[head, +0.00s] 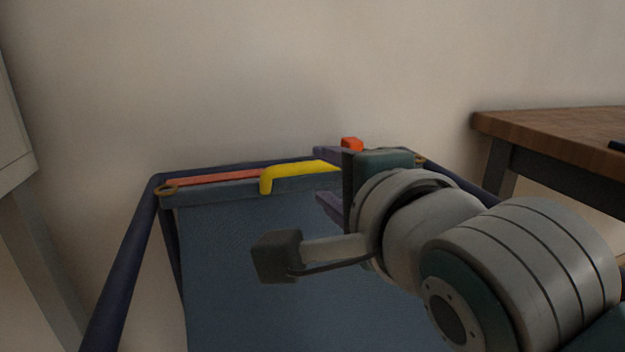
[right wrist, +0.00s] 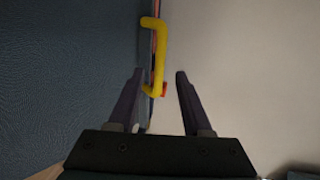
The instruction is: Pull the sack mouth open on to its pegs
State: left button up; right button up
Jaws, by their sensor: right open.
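The blue sack (head: 260,270) hangs within a dark blue tubular frame (head: 125,265). A yellow bent handle (head: 300,171) shows at the sack's top edge, and it shows in the right wrist view (right wrist: 160,50) ahead of my fingers. Brass rings (head: 166,191) sit at the frame's top corners; the right one (head: 420,160) is partly behind my gripper. My right gripper (head: 321,178) is open, its purple fingers either side of the handle's right end in the head view. Contact cannot be told. No pegs are clearly visible. My left gripper is out of view.
A reddish strip (head: 220,179) runs along the sack's top edge. A small orange-red block (head: 351,144) shows just beyond my right gripper. A wooden table (head: 570,125) stands at the right. A pale wall is behind the frame.

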aim_at(312, 169)
jog(key=b+x, duration=0.2)
jog(key=x, duration=0.3)
jog(key=shift+w+a+f, duration=0.1)
jog(key=shift+w+f, duration=0.05)
jog(key=shift+w, duration=0.2)
jog(key=shift+w+a+b, duration=0.15)
jog(key=shift+w+b, duration=0.3)
jog(key=shift+w, duration=0.2)
jog(key=shift+c, duration=0.2)
grip_shut()
dwell(0.4)
